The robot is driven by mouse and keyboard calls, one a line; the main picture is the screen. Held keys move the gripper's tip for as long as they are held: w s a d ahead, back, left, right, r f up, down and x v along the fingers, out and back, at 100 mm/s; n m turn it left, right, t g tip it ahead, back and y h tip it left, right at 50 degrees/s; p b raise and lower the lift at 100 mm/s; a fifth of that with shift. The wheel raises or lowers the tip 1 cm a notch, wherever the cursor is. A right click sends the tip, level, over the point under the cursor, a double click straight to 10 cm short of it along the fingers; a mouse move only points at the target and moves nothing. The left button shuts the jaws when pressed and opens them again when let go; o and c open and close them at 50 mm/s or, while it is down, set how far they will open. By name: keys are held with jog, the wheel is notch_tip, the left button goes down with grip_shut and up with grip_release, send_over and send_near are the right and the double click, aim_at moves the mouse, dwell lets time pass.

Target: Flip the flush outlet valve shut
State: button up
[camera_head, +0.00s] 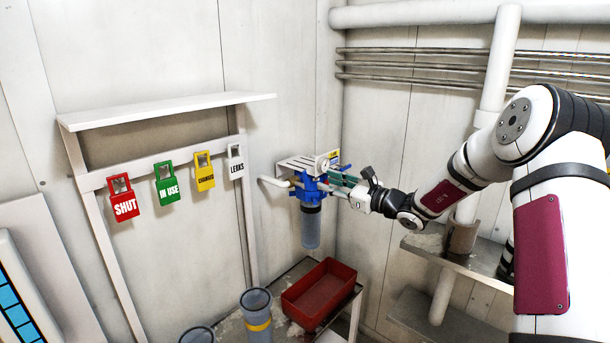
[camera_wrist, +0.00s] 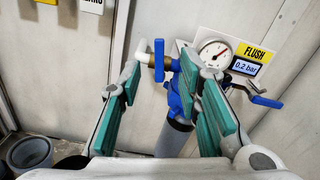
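The flush filter (camera_head: 311,222) hangs on the wall, with a blue head (camera_wrist: 183,92) and a grey bowl below. In the wrist view, one blue lever (camera_wrist: 159,61) stands upright at a brass fitting on the left. A second blue lever (camera_wrist: 262,100) lies roughly flat on the right; it also shows in the head view (camera_head: 346,168). No label tells me which one is the outlet valve. My gripper (camera_wrist: 161,62) is open, teal fingers apart, and the left lever shows between its fingertips. Contact cannot be told. The right finger hides part of the blue head.
A gauge (camera_wrist: 213,53) and a yellow FLUSH sign (camera_wrist: 254,53) reading 0.2 bar sit above the filter. A red bin (camera_head: 322,291) and grey cylinders (camera_head: 257,304) stand below. Coloured tags, including SHUT (camera_head: 124,204), hang on the left rack. Pipes (camera_head: 430,70) run along the right wall.

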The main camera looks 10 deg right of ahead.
aim_at(306, 175)
jog(key=x, duration=0.9)
jog(key=shift+w+a, duration=0.25)
jog(key=shift+w, duration=0.05)
grip_shut()
